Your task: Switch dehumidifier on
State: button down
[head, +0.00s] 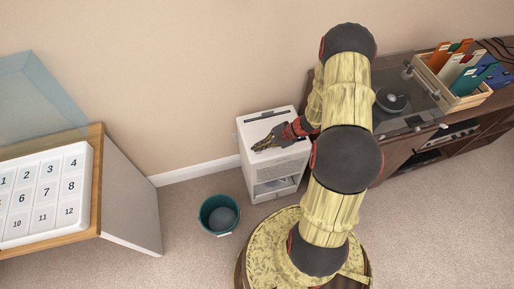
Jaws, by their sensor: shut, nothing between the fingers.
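The dehumidifier (248,150) is a white box standing on the carpet against the wall, with a dark slot along the back of its top and an opening low on its front. My gripper (257,149) is over the top of the dehumidifier, reaching in from the right, with its fingers pointing left. The fingers are shut with nothing in them. They hide part of the top panel, and no switch or button can be made out. I cannot tell whether the fingertips touch the top or hover above it.
A teal bucket (219,215) stands on the carpet in front of the dehumidifier. A dark wooden cabinet (400,150) with a turntable (391,100) and a record crate (452,97) is at right. A wood-edged table (97,180) with a numbered white panel (45,196) is at left.

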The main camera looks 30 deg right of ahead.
jog(key=shift+r, duration=0.15)
notch_tip(320, 180, up, 6)
jog(key=p, duration=0.3)
dwell(0.7)
jog(key=s+a+r+n+g, duration=0.35)
jog(key=s+r, duration=0.25)
jog(key=s, duration=0.3)
jog(key=s+a+r+n+t+h, duration=0.1)
jog(key=s+a+r+n+h, duration=0.1)
jog(key=r, duration=0.9)
jog(key=s+a+r+n+t+h, duration=0.1)
jog(key=s+a+r+n+h, duration=0.2)
jog(key=r, duration=0.8)
jog(key=s+a+r+n+t+h, duration=0.2)
jog(key=s+a+r+n, duration=0.2)
jog(key=r+n, duration=0.3)
notch_tip(320, 180, up, 5)
jog(key=shift+a+h, duration=0.3)
jog(key=shift+a, duration=0.45)
